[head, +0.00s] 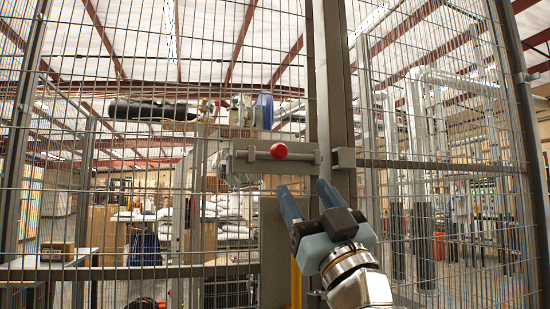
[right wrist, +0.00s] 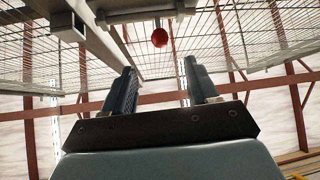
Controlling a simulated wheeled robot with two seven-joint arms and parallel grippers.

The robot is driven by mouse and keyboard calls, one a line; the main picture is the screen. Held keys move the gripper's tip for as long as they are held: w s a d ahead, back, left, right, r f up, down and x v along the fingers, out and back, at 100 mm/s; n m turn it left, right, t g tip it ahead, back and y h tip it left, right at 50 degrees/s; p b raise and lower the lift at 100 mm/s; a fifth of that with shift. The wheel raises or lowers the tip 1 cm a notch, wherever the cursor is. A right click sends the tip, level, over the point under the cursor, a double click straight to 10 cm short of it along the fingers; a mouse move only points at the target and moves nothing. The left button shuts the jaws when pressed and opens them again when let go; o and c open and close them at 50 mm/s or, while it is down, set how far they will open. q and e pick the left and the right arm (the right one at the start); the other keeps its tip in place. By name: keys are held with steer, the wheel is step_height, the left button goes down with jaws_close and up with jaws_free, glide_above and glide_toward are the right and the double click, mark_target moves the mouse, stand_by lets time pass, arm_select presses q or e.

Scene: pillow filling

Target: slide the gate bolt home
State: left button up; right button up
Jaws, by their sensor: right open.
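The gate bolt (head: 301,154) is a grey bar on a plate of the mesh gate (head: 240,60), with a round red knob (head: 279,151). A grey keeper block (head: 343,158) sits on the post to its right. Whether the bolt's tip is inside the keeper is too small to tell. My right gripper (head: 305,190) is open and empty, with its blue-grey fingers pointing up just below and right of the knob. In the right wrist view the knob (right wrist: 160,37) shows beyond the open fingers (right wrist: 158,85), apart from them. My left gripper is not in view.
The gate post (head: 332,80) stands upright right of the bolt, with fixed mesh fence beyond it. A plain grey plate (head: 274,250) is below the bolt. Behind the mesh are tables, white sacks (head: 235,225) and shelving.

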mark_target(283, 156)
steer(key=p+x, duration=0.5)
steer(key=x, duration=0.6)
steer(key=shift+w+a+r, duration=0.35)
steer(key=shift+w+r, duration=0.05)
steer(key=shift+w, duration=0.2)
steer(key=shift+c, duration=0.2)
jaws_close()
steer(key=shift+d, duration=0.1)
